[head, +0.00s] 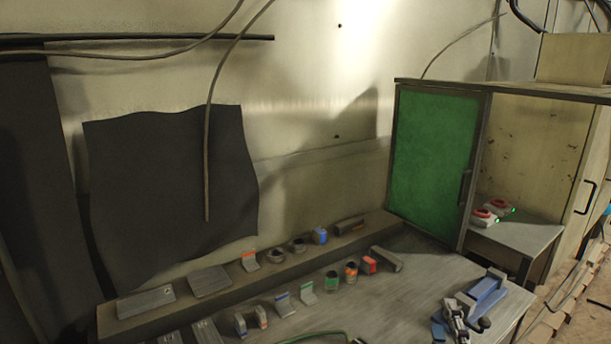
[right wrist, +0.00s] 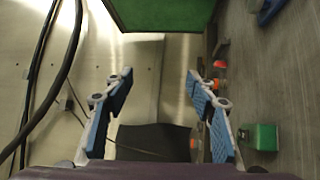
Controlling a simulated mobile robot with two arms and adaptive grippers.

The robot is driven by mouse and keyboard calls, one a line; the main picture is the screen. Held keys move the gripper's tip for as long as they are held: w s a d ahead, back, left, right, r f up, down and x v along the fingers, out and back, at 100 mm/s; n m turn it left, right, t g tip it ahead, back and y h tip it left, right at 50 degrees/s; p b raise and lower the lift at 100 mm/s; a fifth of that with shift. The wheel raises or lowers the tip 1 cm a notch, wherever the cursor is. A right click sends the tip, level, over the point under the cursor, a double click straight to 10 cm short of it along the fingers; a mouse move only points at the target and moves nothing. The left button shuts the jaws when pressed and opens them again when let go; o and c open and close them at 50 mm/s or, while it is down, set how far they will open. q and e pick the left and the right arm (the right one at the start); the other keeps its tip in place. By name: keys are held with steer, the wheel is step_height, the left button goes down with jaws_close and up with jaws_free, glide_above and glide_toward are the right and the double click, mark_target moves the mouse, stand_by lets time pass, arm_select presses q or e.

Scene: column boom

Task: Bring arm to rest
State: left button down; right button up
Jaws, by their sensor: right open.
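My right gripper (right wrist: 160,80) shows in the right wrist view. Its two pale fingers with blue ribbed pads stand wide apart. Nothing is held between the pads; the wall and a dark sheet (right wrist: 150,140) show in the gap behind them. A green block (right wrist: 260,137) lies on the bench to the right of the right finger, apart from it. I cannot make out either gripper clearly in the head view. My left gripper does not show.
A grey bench (head: 390,290) carries several small blocks and rings, with a raised shelf (head: 225,290) behind. A metal clamp (head: 456,316) and a blue fixture (head: 486,292) stand at its right. A green panel (head: 433,153) fronts the cabinet. Cables (head: 208,150) hang before the wall.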

steer(key=s+d+f+m+g+h, duration=0.1)
steer(key=s+d+f+m+g, duration=0.1)
steer(key=s+f+m+g, duration=0.45)
steer(key=s+d+f+m+g+h, duration=0.1)
steer(key=s+d+f+m+g, duration=0.2)
steer(key=f, duration=0.6)
steer(key=s+a+f+m+g+y, duration=0.25)
steer(key=s+a+f, duration=0.3)
steer(key=s, duration=0.35)
steer(key=s+a+f+m+g+y, duration=0.2)
steer(key=s+a+f+g, duration=0.3)
steer(key=s, duration=0.4)
steer(key=s+f+x, duration=0.1)
steer(key=s+x, duration=0.2)
steer(key=x, duration=0.9)
steer(key=s+x, duration=0.2)
steer(key=x, duration=0.9)
steer(key=s+d+f+g, duration=0.1)
steer(key=s+d+f, duration=0.1)
steer(key=s+f, duration=1.6)
steer(key=shift+s+d+g, duration=0.3)
